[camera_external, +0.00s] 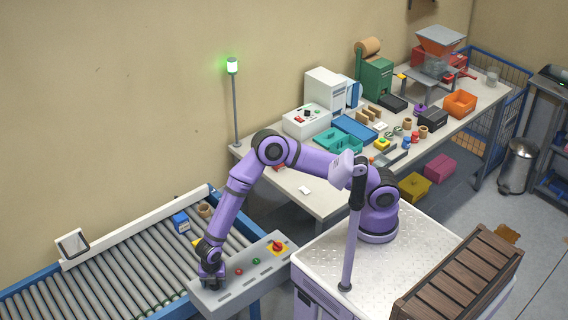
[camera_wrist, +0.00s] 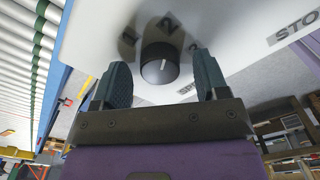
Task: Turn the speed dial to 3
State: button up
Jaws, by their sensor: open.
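The speed dial (camera_wrist: 154,72) is a round black knob with a white pointer line on the pale panel face (camera_wrist: 92,38). The pointer is roughly upright in the wrist view, towards the label 2 (camera_wrist: 169,22). The label 1 (camera_wrist: 128,37) is to its left, and another label (camera_wrist: 194,46), partly behind a fingertip, is to its right. My gripper (camera_wrist: 160,82) is open, with one finger on each side of the dial and visible gaps to it. In the external view my gripper (camera_external: 212,281) points down over the left end of the control panel (camera_external: 238,284) and hides the dial.
The panel carries a green button (camera_external: 257,261), a red button (camera_external: 239,272) and a red switch on a yellow plate (camera_external: 278,247). The roller conveyor (camera_external: 130,270) runs behind it, with a blue box (camera_external: 181,222) on it. A cluttered workbench (camera_external: 320,200) stands at the back.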

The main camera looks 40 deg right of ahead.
jog(key=shift+f, duration=0.15)
jog(key=shift+c, duration=0.4)
jog(key=c, duration=0.8)
jog(key=shift+c, duration=0.2)
jog(key=shift+m, duration=0.4)
jog(key=m, duration=1.1)
jog(key=o, duration=0.9)
